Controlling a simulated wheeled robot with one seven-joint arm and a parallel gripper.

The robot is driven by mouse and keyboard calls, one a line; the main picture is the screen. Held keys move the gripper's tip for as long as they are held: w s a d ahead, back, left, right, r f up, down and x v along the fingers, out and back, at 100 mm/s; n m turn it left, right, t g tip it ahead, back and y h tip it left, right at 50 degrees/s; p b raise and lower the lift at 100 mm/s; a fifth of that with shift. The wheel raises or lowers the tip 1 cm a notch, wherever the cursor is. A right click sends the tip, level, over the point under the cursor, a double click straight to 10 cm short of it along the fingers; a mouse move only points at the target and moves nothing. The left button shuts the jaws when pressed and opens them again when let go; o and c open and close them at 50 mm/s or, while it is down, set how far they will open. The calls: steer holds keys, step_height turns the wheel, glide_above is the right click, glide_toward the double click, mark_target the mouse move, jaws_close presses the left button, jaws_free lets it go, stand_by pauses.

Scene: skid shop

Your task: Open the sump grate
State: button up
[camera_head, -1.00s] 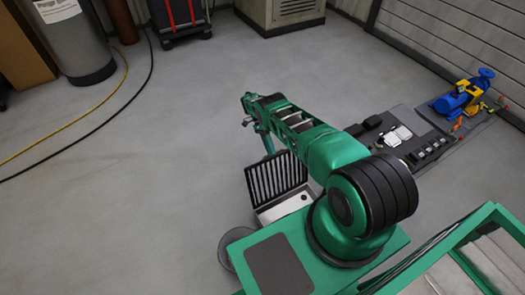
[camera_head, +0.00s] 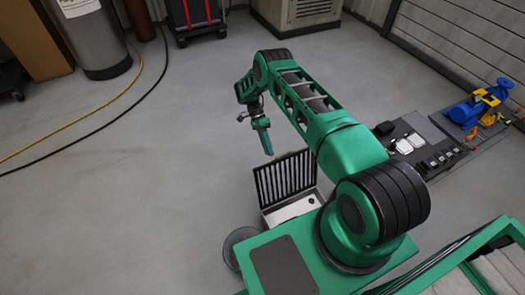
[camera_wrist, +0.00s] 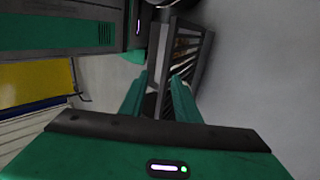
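The sump grate (camera_head: 284,178) is a dark panel of parallel bars. It stands steeply raised at the far edge of a pale sump box (camera_head: 292,207), whose top is uncovered. In the wrist view the grate (camera_wrist: 188,85) shows as a slanted barred frame just beyond the fingers. My gripper (camera_head: 267,151) hangs above and slightly left of the grate's upper edge, pointing down. Whether a fingertip touches the grate is not clear.
A dark board (camera_head: 425,145) with small fittings and a blue pump (camera_head: 470,112) lie to the right. A round grey disc (camera_head: 238,248) is left of my base. Yellow (camera_head: 60,140) and black hoses cross the far-left floor. The left-middle floor is clear.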

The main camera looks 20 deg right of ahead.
steer(key=a+r, duration=0.1)
steer(key=s+a, duration=0.1)
steer(key=shift+a+r, duration=0.3)
steer(key=shift+r, duration=0.05)
steer(key=w+d+r+n+t, duration=0.1)
steer(key=d+r+n, duration=0.15)
steer(key=r, duration=0.75)
steer(key=w+d+r+n+t, duration=0.1)
steer(key=d+r, duration=0.3)
steer(key=r, duration=0.6)
steer(key=s+d+r+n+t, duration=0.1)
steer(key=s+d+r, duration=0.25)
steer(key=r, duration=0.65)
steer(key=s+d+r+n+t, duration=0.1)
steer(key=s+d+r, duration=0.1)
steer(key=s+r, duration=0.5)
steer(key=s+d+r+n+t, duration=0.1)
steer(key=s+r+n+t, duration=0.15)
steer(key=s+r, duration=1)
steer(key=s+a+n+t, duration=0.2)
steer(key=s+a+n, duration=0.1)
steer(key=s, duration=1.3)
steer(key=shift+a+f+y, duration=0.15)
steer(key=shift+a+y, duration=0.15)
steer(key=shift+a, duration=0.05)
